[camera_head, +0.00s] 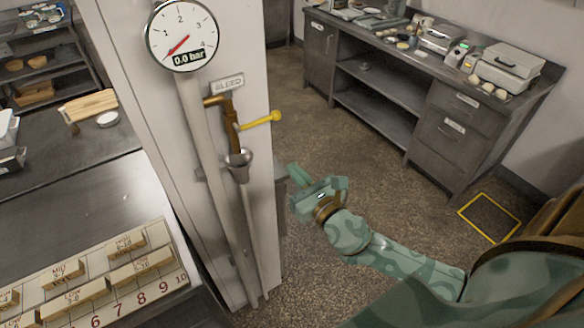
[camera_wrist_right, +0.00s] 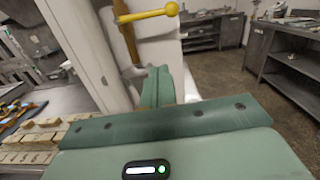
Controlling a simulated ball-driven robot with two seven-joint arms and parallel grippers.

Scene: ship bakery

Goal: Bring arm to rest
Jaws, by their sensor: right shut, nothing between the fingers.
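My right arm (camera_head: 405,260), patterned in green, reaches in from the lower right of the head view. Its right gripper (camera_head: 294,172) is shut and empty, in the air just right of the white column (camera_head: 200,130). In the right wrist view the green fingers (camera_wrist_right: 157,83) are together with nothing between them. The brass bleed valve (camera_head: 230,125) with its yellow lever (camera_head: 262,121) is on the column, above and left of the gripper. The lever points to the right, and the gripper is apart from it. My left gripper is out of view.
A gauge (camera_head: 183,35) reading 0.0 bar hangs on the column above a funnel (camera_head: 239,160). A numbered board (camera_head: 100,290) with wooden blocks lies on the left counter. A dark cabinet (camera_head: 462,140) stands at the right back. The floor (camera_head: 340,150) between is clear.

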